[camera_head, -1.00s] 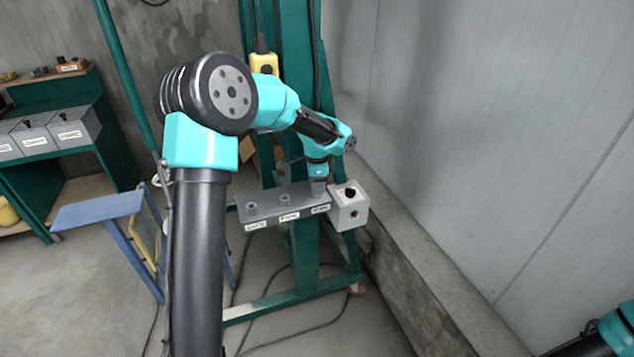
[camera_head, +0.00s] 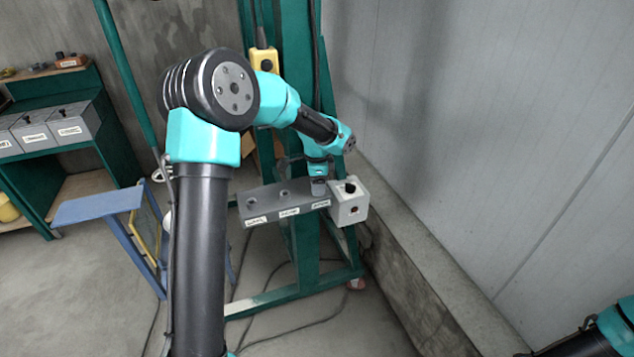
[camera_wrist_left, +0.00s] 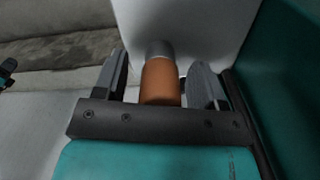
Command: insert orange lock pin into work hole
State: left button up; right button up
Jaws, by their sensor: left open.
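The orange lock pin (camera_wrist_left: 161,82) stands between the two fingers of my left gripper (camera_wrist_left: 160,78) in the left wrist view, its grey metal part pointing away from the palm. The fingers are open, with a gap on each side of the pin. In the head view my left gripper (camera_head: 319,186) points down at the right end of a grey labelled rack (camera_head: 262,203); the pin cannot be made out there. A pale block (camera_head: 347,205) with a dark knob on top and a round hole (camera_head: 354,210) in its front is just right of the gripper. My right gripper is out of view.
A green frame (camera_head: 306,245) stands behind the rack, with a yellow control box (camera_head: 264,61) hanging on it. A blue stand (camera_head: 105,206) and grey bins (camera_head: 70,127) are to the left. A low concrete ledge (camera_head: 425,275) and a pale wall are to the right.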

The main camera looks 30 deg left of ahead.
pick_arm(q)
notch_tip(320, 180, up, 17)
jog(key=shift+r, duration=0.2)
dwell(0.7)
dwell(0.7)
